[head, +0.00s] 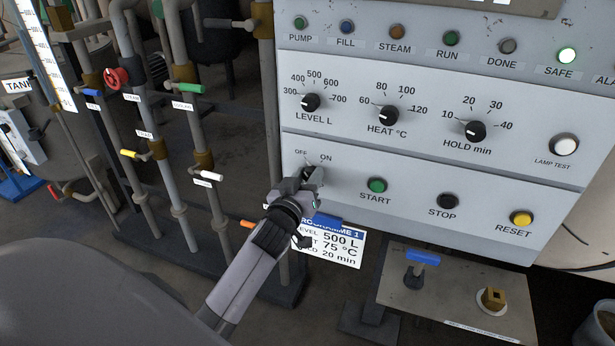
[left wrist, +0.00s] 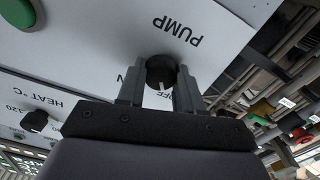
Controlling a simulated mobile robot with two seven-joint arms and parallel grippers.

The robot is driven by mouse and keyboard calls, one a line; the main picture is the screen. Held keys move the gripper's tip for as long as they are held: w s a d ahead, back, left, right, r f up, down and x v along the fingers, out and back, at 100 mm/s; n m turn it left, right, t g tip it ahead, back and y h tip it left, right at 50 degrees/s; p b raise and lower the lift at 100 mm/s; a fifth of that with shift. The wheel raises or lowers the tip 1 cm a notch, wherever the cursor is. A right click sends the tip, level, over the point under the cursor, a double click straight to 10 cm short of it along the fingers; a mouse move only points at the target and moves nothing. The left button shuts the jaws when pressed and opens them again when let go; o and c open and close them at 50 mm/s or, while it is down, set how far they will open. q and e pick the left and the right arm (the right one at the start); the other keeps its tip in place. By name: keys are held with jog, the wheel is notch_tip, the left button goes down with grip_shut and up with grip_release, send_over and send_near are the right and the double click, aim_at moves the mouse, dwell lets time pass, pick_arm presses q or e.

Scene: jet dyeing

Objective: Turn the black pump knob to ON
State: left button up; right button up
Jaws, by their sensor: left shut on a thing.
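In the head view my left gripper (head: 310,178) comes up from below and covers most of the knob, just below the OFF and ON labels. The left gripper is shut on the knob. My right gripper is in neither view.
START (head: 377,185), STOP (head: 448,201) and RESET (head: 521,218) buttons lie right of the knob. LEVEL (head: 311,103), HEAT (head: 389,116) and HOLD (head: 475,131) dials are above. A programme card (head: 340,243) hangs below. Pipes with coloured valve handles stand at left.

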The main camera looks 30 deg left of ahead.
pick_arm(q)
jog(key=shift+r, duration=0.15)
jog(key=m, duration=0.6)
jog(key=shift+d+r+m+p, duration=0.1)
jog(key=shift+m+p, duration=0.25)
jog(key=shift+m, duration=0.05)
jog(key=m, duration=0.6)
jog(key=shift+w+d+m, duration=0.1)
jog(key=shift+m, duration=0.3)
jog(key=o, duration=0.9)
jog(key=shift+o, duration=0.7)
jog(key=shift+f, duration=0.2)
